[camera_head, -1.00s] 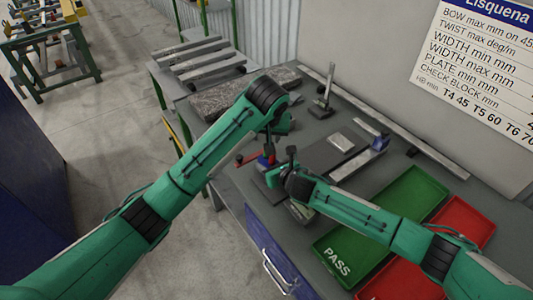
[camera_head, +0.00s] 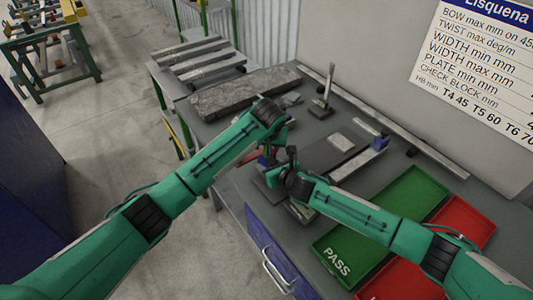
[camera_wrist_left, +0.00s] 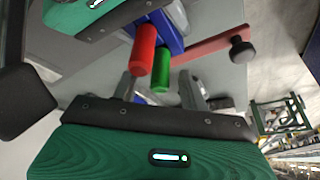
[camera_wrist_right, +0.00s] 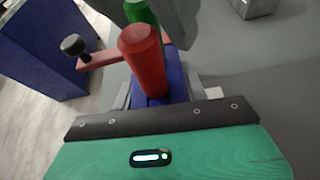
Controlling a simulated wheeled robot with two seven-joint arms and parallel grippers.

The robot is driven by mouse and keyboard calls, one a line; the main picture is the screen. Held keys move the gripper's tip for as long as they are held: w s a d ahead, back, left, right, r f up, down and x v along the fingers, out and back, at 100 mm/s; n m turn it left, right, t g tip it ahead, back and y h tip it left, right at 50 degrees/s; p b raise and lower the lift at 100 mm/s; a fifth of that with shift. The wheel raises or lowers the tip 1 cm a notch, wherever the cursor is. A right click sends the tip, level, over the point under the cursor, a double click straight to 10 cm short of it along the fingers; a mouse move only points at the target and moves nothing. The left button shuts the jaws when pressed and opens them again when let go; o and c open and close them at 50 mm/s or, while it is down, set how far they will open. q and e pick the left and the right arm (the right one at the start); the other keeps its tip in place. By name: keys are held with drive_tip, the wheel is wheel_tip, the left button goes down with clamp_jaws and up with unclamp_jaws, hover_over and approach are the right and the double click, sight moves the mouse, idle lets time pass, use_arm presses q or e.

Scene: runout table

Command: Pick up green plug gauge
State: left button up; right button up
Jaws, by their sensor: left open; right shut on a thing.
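The green plug gauge (camera_wrist_left: 161,70) stands beside a red plug (camera_wrist_left: 143,50) on a blue holder (camera_wrist_left: 172,30) in the left wrist view. In the right wrist view the green plug (camera_wrist_right: 140,12) is partly hidden behind the red plug (camera_wrist_right: 143,58). My left gripper (camera_head: 276,145) is open just above the holder; its fingers point at the plugs, with the green one between them in its wrist view. My right gripper (camera_head: 283,176) is low at the holder, shut on the blue holder (camera_wrist_right: 168,90). The plugs are hidden by my arms in the head view.
A red bar with a black knob (camera_wrist_right: 73,45) sticks out beside the holder. A green PASS tray (camera_head: 345,262) and a red tray (camera_head: 468,222) lie to the right. A rough grey slab (camera_head: 235,92) and an upright stand (camera_head: 325,90) are at the back.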

use_arm(q)
clamp_jaws()
drive_tip(key=shift+r, duration=0.1)
wheel_tip(320, 180, up, 10)
use_arm(e)
drive_tip(key=o, duration=1.1)
drive_tip(key=shift+w, duration=0.1)
drive_tip(key=shift+o, duration=0.2)
drive_tip(key=v, duration=1.2)
